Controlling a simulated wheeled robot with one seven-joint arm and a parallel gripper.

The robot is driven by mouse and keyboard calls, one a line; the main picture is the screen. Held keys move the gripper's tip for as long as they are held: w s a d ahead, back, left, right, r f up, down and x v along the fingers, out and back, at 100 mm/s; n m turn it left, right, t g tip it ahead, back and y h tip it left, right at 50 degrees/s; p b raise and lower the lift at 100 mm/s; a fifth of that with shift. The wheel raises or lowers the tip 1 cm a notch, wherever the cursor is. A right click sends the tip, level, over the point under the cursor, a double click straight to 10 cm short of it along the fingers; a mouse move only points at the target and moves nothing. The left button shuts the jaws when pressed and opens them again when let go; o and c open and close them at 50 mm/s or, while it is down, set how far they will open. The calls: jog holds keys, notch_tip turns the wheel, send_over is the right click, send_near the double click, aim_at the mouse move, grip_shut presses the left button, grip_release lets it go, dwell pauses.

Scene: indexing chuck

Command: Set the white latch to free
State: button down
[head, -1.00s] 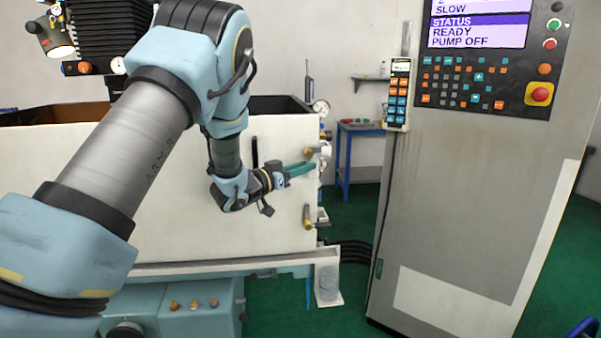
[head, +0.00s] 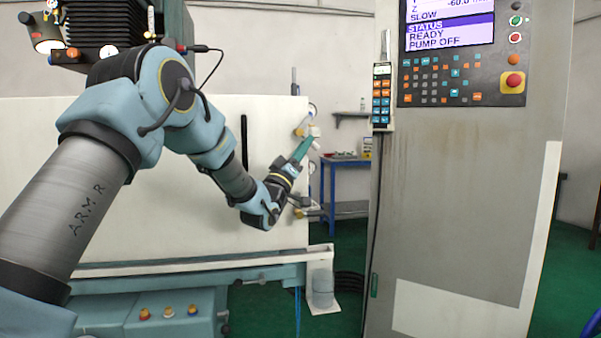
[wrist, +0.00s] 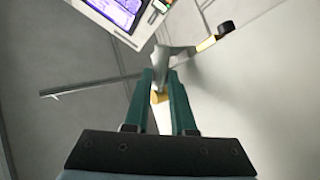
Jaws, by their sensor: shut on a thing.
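The white latch (head: 315,131) is at the upper right edge of the large white enclosure panel (head: 190,180), beside a brass-coloured fitting (head: 300,131). My gripper (head: 308,142) reaches it from below left, with its teal fingers tilted upward. In the wrist view my gripper (wrist: 161,76) is shut on the pale latch (wrist: 173,54), which shows at and just beyond the fingertips. A small brass-coloured piece (wrist: 160,97) shows between the fingers. The fingers hide part of the latch, and I cannot read any latch position marking.
A second brass-coloured fitting (head: 300,213) with a handle sits lower on the panel edge, close to my wrist. A tall grey control cabinet (head: 450,190) stands to the right, with a handheld pendant (head: 382,98) on its side. A blue table (head: 345,185) is behind the gap.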

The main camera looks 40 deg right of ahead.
jog(key=n+t+b, duration=0.4)
jog(key=t, duration=0.1)
jog(key=d+n+t+y+b, duration=0.1)
jog(key=n+t+b, duration=0.1)
jog(key=n+b, duration=0.1)
jog(key=shift+s+r, duration=0.15)
jog(key=shift+s, duration=0.05)
jog(key=shift+r, duration=0.15)
jog(key=c, duration=0.8)
grip_release()
jog(key=shift+o, duration=0.2)
jog(key=b+v, duration=0.1)
jog(key=v, duration=0.9)
jog(key=shift+f+b, duration=0.4)
jog(key=shift+f, duration=0.05)
jog(key=shift+s, duration=0.15)
